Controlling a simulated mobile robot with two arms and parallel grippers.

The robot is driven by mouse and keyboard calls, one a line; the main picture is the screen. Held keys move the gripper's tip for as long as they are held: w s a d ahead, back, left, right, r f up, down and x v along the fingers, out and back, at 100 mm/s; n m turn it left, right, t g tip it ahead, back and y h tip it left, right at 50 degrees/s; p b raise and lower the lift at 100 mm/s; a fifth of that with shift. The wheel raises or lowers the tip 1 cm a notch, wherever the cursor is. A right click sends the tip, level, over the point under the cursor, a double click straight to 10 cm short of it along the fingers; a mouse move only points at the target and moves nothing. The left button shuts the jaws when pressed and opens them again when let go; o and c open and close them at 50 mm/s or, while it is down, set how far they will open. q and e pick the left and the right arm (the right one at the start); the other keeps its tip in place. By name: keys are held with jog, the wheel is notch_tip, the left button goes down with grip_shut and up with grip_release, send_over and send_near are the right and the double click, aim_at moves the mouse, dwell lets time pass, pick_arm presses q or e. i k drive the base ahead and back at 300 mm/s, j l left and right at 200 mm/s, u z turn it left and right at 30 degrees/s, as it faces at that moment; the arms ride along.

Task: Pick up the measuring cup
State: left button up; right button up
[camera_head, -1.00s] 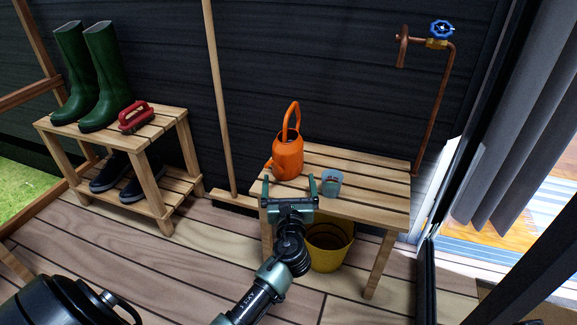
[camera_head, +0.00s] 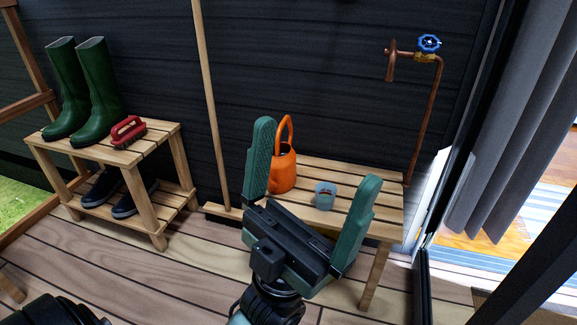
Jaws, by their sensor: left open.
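The measuring cup (camera_head: 325,194) is a small, translucent bluish cup with reddish marks. It stands upright on the slatted wooden bench (camera_head: 375,185), to the right of the orange watering can (camera_head: 283,172). My left gripper (camera_head: 312,170) is open and empty, large in the middle of the view. Its two green fingers stand far apart and point up toward the bench. In the picture the cup shows between the fingers, nearer the right one, and looks apart from both. The gripper hides the bench's front left part. My right gripper is not in view.
A wooden rack (camera_head: 150,150) on the left holds green boots (camera_head: 95,95), a red brush (camera_head: 128,132) and dark shoes (camera_head: 133,197). A wooden pole (camera_head: 210,100) leans on the dark wall. A copper pipe with a blue valve (camera_head: 429,43) rises behind the bench's right end.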

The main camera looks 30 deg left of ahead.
aim_at(326, 192)
jog(key=u, duration=0.7)
